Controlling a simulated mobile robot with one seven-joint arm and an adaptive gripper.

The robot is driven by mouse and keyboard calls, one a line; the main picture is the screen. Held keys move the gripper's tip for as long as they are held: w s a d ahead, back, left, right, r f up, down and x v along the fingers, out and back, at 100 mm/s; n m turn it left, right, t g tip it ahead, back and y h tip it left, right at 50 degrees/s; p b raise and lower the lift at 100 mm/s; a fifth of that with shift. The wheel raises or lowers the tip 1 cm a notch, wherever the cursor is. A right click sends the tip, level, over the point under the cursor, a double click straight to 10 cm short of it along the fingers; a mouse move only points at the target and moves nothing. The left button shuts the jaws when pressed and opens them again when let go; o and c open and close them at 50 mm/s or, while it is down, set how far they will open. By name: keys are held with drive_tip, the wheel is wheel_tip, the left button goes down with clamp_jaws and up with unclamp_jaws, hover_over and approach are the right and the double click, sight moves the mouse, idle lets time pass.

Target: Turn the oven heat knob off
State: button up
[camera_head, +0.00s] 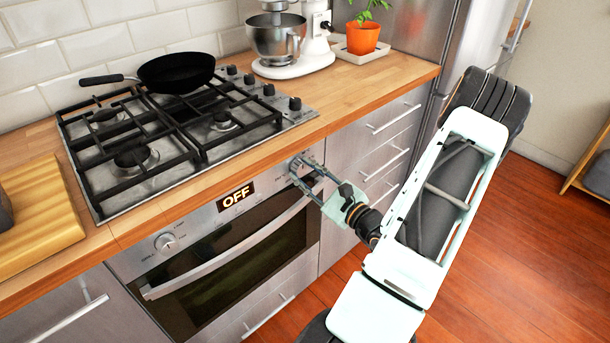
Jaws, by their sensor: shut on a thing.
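The oven (215,276) has a steel front panel under the wooden worktop. Its display (236,196) reads OFF. A round knob (165,242) shows uncovered at the left end of the panel. My gripper (302,168) is at the right end of the panel, with its fingers shut around the right knob (295,164). The fingers hide much of that knob, so its pointer cannot be read. From this view I cannot tell which of the two knobs is the heat knob.
A gas hob (150,157) with a black pan (176,72) sits above the oven. The oven handle (228,255) runs across the door, below the panel. Steel drawers (384,153) are close on the right. The wooden floor (480,255) is open at the right.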

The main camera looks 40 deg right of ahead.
drive_tip(key=shift+n, duration=0.3)
drive_tip(key=o, duration=1.2)
drive_tip(key=shift+c, duration=0.2)
drive_tip(key=s, duration=1.2)
drive_tip(key=shift+d+f, duration=0.25)
